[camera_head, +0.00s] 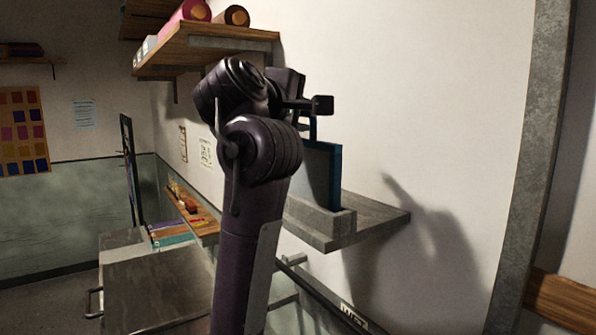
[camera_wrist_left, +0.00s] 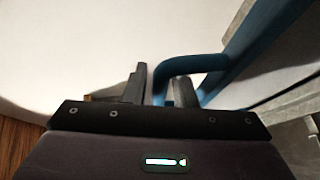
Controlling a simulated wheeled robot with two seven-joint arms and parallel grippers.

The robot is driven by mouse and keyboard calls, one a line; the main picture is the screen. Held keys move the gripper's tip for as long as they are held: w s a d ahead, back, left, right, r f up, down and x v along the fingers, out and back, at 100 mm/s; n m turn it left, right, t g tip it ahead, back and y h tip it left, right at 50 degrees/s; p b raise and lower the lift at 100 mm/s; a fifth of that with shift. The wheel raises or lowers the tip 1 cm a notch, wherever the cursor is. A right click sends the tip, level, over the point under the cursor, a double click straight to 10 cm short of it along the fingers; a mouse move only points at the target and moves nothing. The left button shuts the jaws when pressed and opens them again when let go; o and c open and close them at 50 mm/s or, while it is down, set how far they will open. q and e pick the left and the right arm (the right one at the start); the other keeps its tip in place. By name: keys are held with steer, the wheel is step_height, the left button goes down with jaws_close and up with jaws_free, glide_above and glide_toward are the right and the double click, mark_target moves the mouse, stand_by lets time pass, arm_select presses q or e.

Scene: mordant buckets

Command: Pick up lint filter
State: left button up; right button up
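The lint filter (camera_head: 334,178) is a flat blue panel with a blue loop handle on top. It stands upright in a grey slotted block (camera_head: 333,226) on a wall shelf. My left gripper (camera_head: 311,106) is at its handle, above the panel. In the left wrist view, one leg of the lint filter's handle (camera_wrist_left: 159,84) lies between the two fingers of my left gripper (camera_wrist_left: 160,92). The fingers look open, with small gaps beside the handle. My arm hides part of the filter in the head view. My right gripper is not in view.
The grey shelf (camera_head: 382,217) juts from the white wall. A wooden shelf (camera_head: 200,45) with rolls is above left. A lower wooden ledge (camera_head: 207,228) with small items and a grey cabinet (camera_head: 150,290) are on the left. The wall right of the filter is clear.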

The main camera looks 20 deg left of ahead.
arm_select(q)
steer(key=shift+w, duration=0.1)
jaws_close()
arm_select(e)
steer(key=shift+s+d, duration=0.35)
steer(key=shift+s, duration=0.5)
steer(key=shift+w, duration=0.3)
